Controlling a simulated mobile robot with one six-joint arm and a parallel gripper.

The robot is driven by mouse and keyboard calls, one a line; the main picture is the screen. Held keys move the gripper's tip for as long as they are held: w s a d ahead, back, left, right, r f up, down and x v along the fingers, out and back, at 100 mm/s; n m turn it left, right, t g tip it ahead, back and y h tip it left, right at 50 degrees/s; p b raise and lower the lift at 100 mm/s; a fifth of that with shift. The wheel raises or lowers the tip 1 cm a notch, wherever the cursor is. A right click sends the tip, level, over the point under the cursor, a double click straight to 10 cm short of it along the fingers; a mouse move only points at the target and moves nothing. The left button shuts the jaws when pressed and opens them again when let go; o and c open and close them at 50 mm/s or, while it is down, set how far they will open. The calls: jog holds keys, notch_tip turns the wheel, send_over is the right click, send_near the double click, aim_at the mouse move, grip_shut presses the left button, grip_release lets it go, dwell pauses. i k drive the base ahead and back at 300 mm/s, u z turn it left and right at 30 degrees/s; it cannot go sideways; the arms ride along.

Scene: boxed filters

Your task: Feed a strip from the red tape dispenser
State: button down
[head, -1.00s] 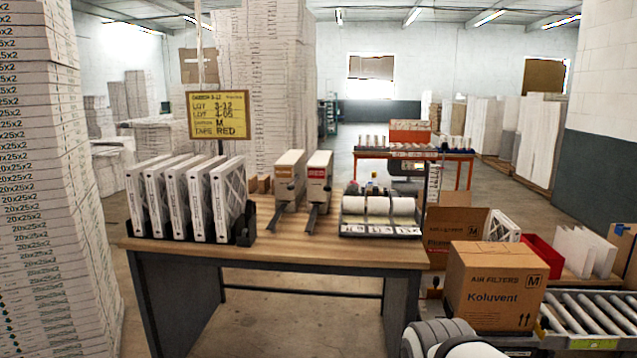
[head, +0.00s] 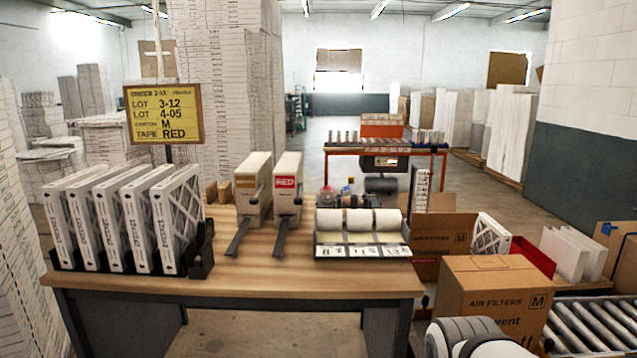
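The red tape dispenser (head: 287,188) is a tall cream box with a red "RED" label, standing upright on the wooden workbench (head: 240,278). A dark lever or arm juts from its lower front toward the bench's near side. A similar dispenser with a brown-orange label (head: 252,188) stands just left of it. No strip of tape shows hanging from either. My gripper is not in view; only a grey and white rounded part of my own arm shows at the bottom right, well away from the dispensers.
A rack of white filters (head: 125,218) fills the bench's left. A yellow order sign (head: 166,114) reads "TAPE RED". A tray of white label rolls (head: 361,235) sits right of the dispensers. A closed carton (head: 490,300) and a roller conveyor (head: 590,320) are at right. The bench front is clear.

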aim_at(297, 201)
jog(key=i, duration=1.4)
jog(key=u, duration=0.55)
jog(key=k, duration=0.85)
jog(key=u, duration=0.15)
jog(key=i, duration=0.85)
jog(key=z, duration=0.1)
